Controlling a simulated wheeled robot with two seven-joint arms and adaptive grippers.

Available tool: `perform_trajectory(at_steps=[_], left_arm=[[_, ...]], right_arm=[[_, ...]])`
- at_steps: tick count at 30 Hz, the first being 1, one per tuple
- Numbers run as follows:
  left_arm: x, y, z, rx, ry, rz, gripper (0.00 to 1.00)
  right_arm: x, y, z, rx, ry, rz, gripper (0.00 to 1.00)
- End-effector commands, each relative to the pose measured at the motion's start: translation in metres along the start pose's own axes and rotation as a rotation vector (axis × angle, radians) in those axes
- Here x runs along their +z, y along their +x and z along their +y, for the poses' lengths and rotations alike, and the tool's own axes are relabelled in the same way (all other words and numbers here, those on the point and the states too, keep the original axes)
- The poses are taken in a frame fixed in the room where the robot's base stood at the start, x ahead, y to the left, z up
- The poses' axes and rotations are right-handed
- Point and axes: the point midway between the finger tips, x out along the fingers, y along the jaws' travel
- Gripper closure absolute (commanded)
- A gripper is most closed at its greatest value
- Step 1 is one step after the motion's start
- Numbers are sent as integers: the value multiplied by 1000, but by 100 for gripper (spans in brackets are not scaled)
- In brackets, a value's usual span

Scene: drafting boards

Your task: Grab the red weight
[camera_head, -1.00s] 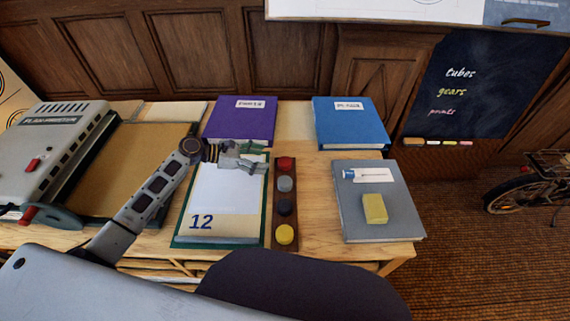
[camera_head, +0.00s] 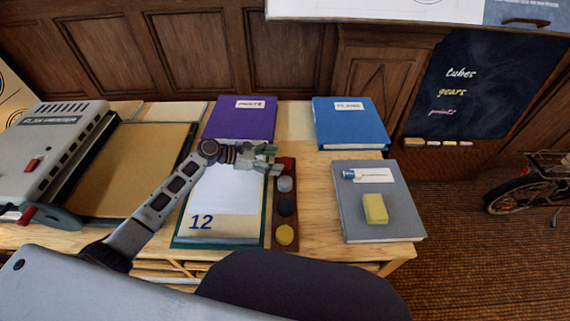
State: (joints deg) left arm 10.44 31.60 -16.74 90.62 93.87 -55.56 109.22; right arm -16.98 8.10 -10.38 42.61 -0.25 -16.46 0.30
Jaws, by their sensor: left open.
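The red weight (camera_head: 287,163) sits at the far end of a dark wooden strip (camera_head: 271,228) on the desk, and its left part is hidden by my gripper. My left gripper (camera_head: 277,160) reaches in from the left over the top of the drafting board, its fingertips right at the red weight. Its jaws are open, and I cannot tell whether they touch the weight. Nearer on the strip are a grey weight (camera_head: 285,184), a dark weight (camera_head: 287,206) and a yellow weight (camera_head: 285,235). My right gripper does not show.
A drafting board with a sheet marked 12 (camera_head: 215,205) lies under my left arm. A purple binder (camera_head: 240,122) and a blue binder (camera_head: 350,125) lie behind. A grey binder (camera_head: 395,215) bears a yellow block (camera_head: 375,209). Bare desk (camera_head: 315,200) lies right of the strip.

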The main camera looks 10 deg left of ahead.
Motion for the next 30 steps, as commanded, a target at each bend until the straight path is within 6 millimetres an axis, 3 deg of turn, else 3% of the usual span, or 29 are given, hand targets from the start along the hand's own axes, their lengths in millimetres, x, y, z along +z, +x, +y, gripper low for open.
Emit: perform_trajectory(at_steps=[9, 24, 30], left_arm=[[1, 30, 0, 1, -1, -1, 30], [1, 32, 0, 1, -1, 0, 30], [1, 32, 0, 1, -1, 0, 54]], right_arm=[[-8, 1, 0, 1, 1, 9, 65], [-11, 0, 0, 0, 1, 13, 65], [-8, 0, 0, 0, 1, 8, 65]])
